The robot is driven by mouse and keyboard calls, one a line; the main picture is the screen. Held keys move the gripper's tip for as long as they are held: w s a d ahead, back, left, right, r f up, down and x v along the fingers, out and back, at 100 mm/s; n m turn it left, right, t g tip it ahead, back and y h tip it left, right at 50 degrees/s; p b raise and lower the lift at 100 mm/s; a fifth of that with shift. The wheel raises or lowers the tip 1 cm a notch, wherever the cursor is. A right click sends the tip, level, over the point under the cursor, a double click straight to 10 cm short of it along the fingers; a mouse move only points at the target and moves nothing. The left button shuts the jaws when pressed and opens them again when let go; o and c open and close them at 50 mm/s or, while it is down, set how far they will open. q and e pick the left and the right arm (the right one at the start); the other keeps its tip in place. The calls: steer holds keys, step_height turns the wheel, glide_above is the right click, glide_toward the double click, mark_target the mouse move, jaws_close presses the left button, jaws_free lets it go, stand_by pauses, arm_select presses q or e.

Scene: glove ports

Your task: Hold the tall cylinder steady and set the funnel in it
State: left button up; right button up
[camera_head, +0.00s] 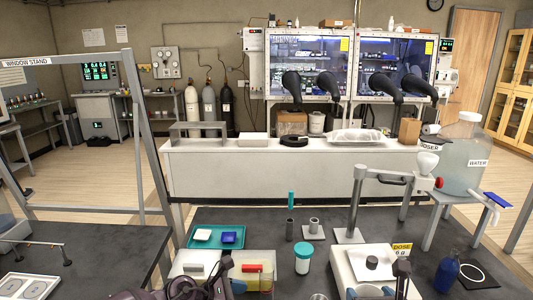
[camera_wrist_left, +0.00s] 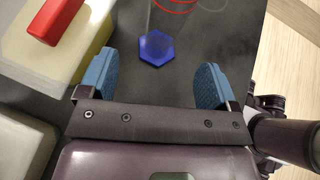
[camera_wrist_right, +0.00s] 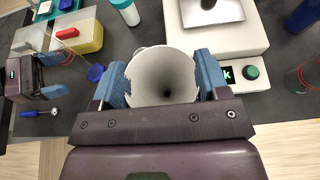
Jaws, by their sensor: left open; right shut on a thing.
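The tall cylinder shows in the left wrist view as a blue hexagonal base (camera_wrist_left: 155,47) on the dark table; its clear walls are hard to make out. The blue base (camera_wrist_right: 96,72) also shows left of the funnel in the right wrist view. A glassy rim at the bottom edge of the head view may be its top. My left gripper (camera_wrist_left: 152,85) is open and empty, with the blue base beyond and between its fingers. My right gripper (camera_wrist_right: 160,85) is shut on the pale grey funnel (camera_wrist_right: 165,75), its wide mouth facing the camera, apart from the cylinder.
A teal tray (camera_head: 238,244) and a teal-lidded jar (camera_head: 302,262) stand behind. A yellowish box (camera_wrist_left: 65,65) with a red piece on it stands left of the cylinder. A white balance (camera_wrist_right: 205,40) is beyond the funnel. A blue bottle (camera_head: 447,272) is at the right.

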arm_select(q)
steer(key=shift+x, duration=3)
steer(key=c, duration=1.1)
